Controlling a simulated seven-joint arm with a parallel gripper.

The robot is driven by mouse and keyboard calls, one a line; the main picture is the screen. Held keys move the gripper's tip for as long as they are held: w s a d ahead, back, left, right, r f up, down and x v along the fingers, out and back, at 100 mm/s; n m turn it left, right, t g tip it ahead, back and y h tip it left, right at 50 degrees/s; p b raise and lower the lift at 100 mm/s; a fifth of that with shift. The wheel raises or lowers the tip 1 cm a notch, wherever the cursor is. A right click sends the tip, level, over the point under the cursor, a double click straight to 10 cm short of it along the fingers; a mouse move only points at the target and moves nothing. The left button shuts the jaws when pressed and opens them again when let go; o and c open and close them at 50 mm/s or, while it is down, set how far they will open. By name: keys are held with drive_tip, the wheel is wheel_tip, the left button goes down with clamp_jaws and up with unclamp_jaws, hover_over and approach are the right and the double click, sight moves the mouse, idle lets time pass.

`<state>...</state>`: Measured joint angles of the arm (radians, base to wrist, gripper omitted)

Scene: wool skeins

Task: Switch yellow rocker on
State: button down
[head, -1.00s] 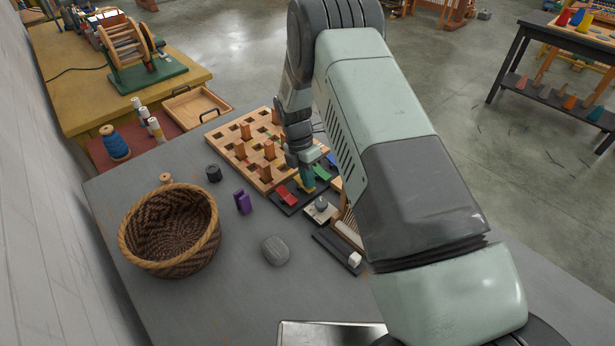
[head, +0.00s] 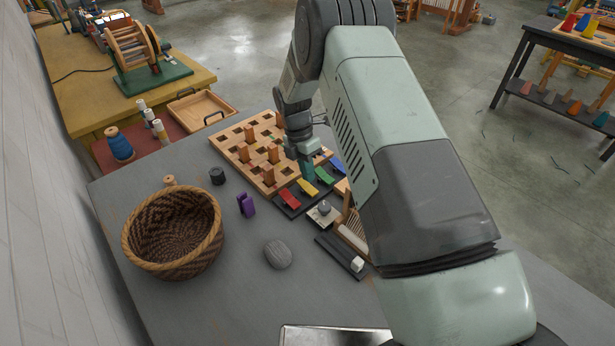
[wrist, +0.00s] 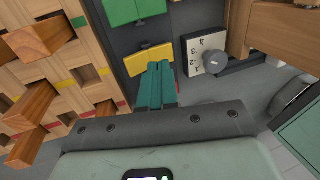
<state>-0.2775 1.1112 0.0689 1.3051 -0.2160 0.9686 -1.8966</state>
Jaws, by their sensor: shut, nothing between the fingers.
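The yellow rocker (head: 308,187) sits between the red rocker (head: 289,198) and the green rocker (head: 324,175) on a dark switch panel. In the wrist view the yellow rocker (wrist: 146,59) is partly covered by my fingertips. My gripper (head: 308,179) is shut and empty, pointing down at the far end of the yellow rocker. Its teal fingers also show in the wrist view (wrist: 157,78). I cannot tell whether the fingertips touch the rocker, nor which way it is tipped.
A blue rocker (head: 337,163) ends the row. A wooden peg board (head: 237,150) stands close on the left. A knob plate (head: 325,213) and a slider (head: 343,256) lie nearer. A wicker basket (head: 175,262), purple piece (head: 246,205) and grey skein (head: 278,255) stand left, with bare table between.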

sight(307, 186)
wheel_tip(307, 186, up, 12)
drive_tip(key=shift+f, duration=0.25)
idle(0.3)
